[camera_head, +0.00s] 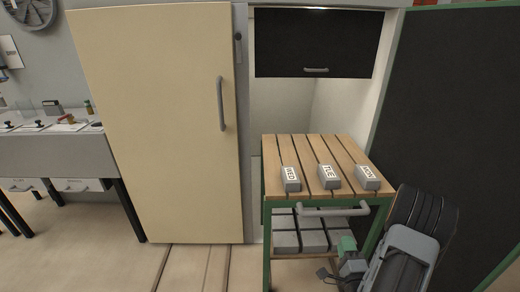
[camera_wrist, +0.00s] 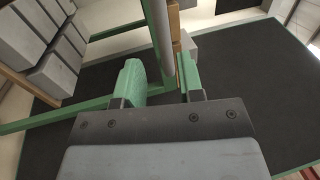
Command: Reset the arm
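My gripper (camera_head: 338,262) hangs low at the front right of the wooden table, below the tabletop and in front of the lower shelf. In the wrist view its two green-padded fingers (camera_wrist: 157,68) stand apart, with no object held between them. My folded arm shows at the lower right of the head view. Three grey bricks with white printed labels lie on the slatted tabletop: a left one (camera_head: 291,184), a middle one (camera_head: 329,181) and a right one (camera_head: 367,182).
The table's grey handle bar (camera_head: 335,211) and green frame (camera_head: 267,235) are close to my gripper. Several grey bricks (camera_head: 286,241) fill the lower shelf; they also show in the wrist view (camera_wrist: 50,72). A dark panel (camera_head: 465,110) stands right. A cream door (camera_head: 160,120) stands left.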

